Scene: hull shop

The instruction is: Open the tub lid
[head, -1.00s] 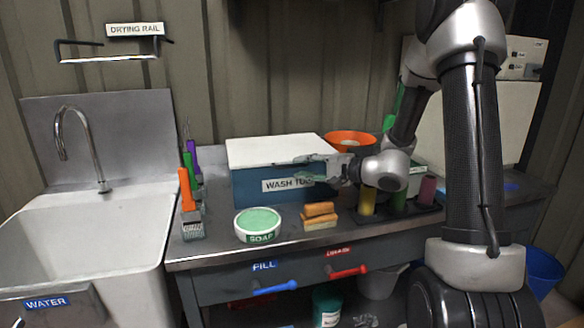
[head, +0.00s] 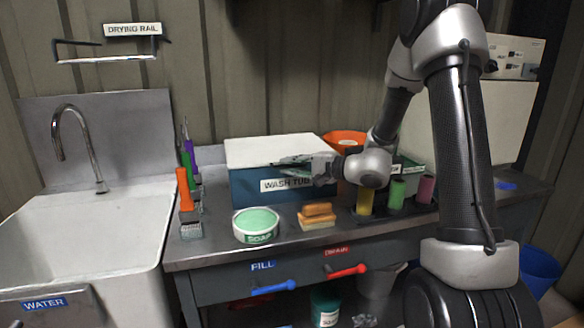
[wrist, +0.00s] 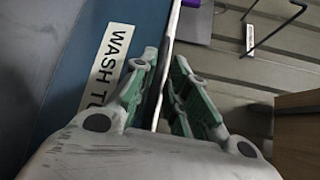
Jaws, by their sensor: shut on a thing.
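The wash tub (head: 248,185) is a blue box with a white label on its front, standing on the workbench. Its white lid (head: 270,150) lies flat on top and looks shut. My gripper (head: 282,163) is at the tub's front upper edge, reaching in from the right. In the wrist view my gripper (wrist: 163,95) has its green-padded fingers on either side of the lid's thin pale edge (wrist: 162,75), shut on it. The blue tub wall (wrist: 70,60) with its label is left of the fingers there. The lid's far edge contact is hidden.
A green soap tin (head: 256,224) and orange sponges (head: 317,214) stand in front of the tub. Upright brushes (head: 186,190) are left, an orange bowl (head: 345,138) behind right, and coloured cylinders (head: 397,192) right. A sink (head: 90,235) is at the left.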

